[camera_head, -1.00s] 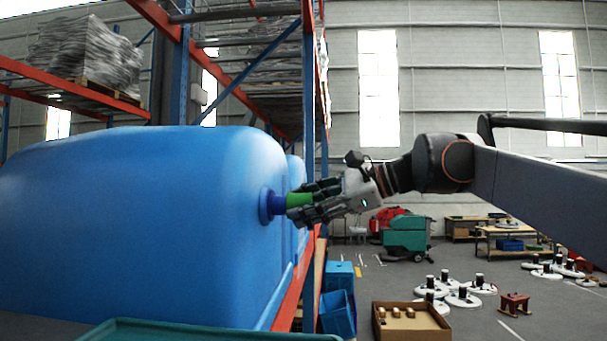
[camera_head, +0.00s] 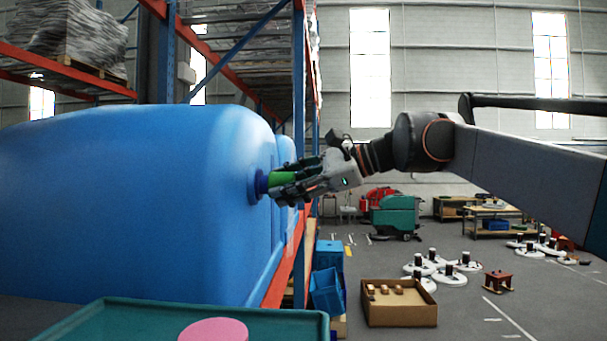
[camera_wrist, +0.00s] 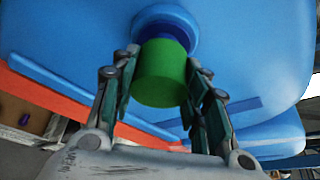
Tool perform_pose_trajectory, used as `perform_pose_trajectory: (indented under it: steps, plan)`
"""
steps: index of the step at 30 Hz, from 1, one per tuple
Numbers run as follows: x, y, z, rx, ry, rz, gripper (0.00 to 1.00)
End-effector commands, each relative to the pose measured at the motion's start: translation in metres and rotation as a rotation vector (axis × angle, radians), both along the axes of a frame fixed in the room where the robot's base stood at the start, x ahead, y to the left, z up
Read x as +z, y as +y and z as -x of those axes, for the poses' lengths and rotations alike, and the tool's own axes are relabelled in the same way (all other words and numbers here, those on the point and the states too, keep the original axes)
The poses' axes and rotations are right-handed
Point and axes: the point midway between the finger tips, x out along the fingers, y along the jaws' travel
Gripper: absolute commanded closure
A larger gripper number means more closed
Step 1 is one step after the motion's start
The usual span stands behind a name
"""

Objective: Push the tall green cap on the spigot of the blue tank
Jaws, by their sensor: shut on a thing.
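The blue tank (camera_head: 120,200) fills the left of the head view. Its dark blue spigot (camera_head: 259,184) sticks out from the right end; in the wrist view the spigot (camera_wrist: 165,24) is at the top. The green cap (camera_head: 281,179) sits against the spigot's end, in line with it. The cap shows large in the wrist view (camera_wrist: 160,75), between the fingers. My gripper (camera_head: 290,185) is shut on the cap, a finger along each side. How far the cap is over the spigot is hidden by the cap itself.
A teal tray (camera_head: 90,318) with a pink round thing (camera_head: 214,331) is at the front. An orange and blue rack (camera_head: 298,100) stands behind the tank. Blue bins (camera_head: 326,290) and a cardboard box (camera_head: 400,313) are on the floor to the right.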

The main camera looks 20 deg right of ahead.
Motion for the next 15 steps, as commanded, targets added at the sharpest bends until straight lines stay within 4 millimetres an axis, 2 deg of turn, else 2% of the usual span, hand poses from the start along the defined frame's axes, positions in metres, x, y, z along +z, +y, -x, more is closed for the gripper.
perform_pose_trajectory:
  steps: [15]
  plan:
    - [0.001, 0.016, -0.003, 0.004, 0.001, -0.001, 0.82]
